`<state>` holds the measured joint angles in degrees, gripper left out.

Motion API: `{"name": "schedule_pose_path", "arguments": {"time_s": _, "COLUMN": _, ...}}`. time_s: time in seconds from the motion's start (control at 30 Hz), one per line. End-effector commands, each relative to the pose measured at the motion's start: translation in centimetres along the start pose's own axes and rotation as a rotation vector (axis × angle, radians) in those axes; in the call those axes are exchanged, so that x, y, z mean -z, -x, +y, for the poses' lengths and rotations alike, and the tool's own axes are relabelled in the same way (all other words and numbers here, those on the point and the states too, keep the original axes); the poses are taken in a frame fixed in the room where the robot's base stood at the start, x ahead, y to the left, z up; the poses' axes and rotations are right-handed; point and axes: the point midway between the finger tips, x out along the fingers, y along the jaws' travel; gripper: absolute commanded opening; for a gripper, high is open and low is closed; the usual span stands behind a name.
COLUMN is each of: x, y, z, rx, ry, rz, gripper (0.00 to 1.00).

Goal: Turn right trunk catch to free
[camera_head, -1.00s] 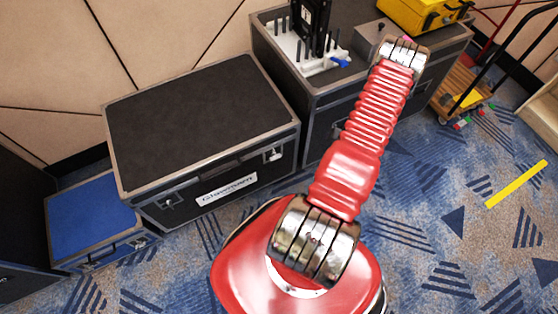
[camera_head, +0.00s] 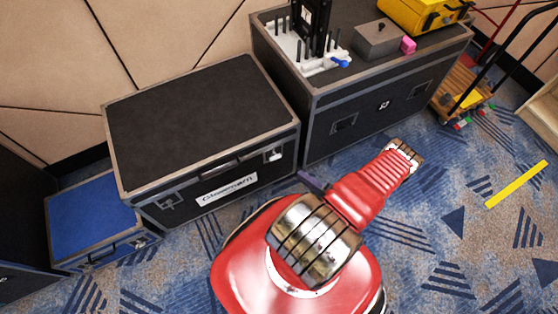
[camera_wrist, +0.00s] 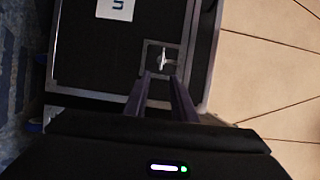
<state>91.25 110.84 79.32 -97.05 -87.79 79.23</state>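The black trunk (camera_head: 205,120) with metal edges and a white label (camera_head: 226,190) stands left of centre in the head view. Its right catch (camera_head: 274,155) is a small silver piece on the front face. In the wrist view, the catch (camera_wrist: 162,58) is a silver wing on a square plate, just beyond my fingertips. My gripper (camera_wrist: 160,77) is open, with a gap between its two dark purple fingers. The catch lines up with that gap, but I cannot tell whether the fingers touch it. In the head view, my forearm hides most of the gripper.
A blue-topped case (camera_head: 92,220) stands left of the trunk. A larger black case (camera_head: 375,105) on the right carries a white rack (camera_head: 300,60), a grey box (camera_head: 380,40) and a yellow case (camera_head: 420,12). Open carpet (camera_head: 450,230) lies in front and right.

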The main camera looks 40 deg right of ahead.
Motion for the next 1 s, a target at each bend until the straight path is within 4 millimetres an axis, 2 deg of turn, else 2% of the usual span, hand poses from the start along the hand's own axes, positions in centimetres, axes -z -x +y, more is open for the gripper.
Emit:
{"name": "schedule_pose_path", "arguments": {"time_s": 0.53, "x": -0.4, "y": -0.3, "z": -0.1, "rx": 0.017, "ry": -0.013, "rz": -0.003, "gripper": 0.24}}
{"name": "schedule_pose_path", "arguments": {"time_s": 1.0, "x": -0.5, "y": -4.4, "z": -0.2, "rx": 0.017, "ry": -0.012, "rz": -0.005, "gripper": 0.24}}
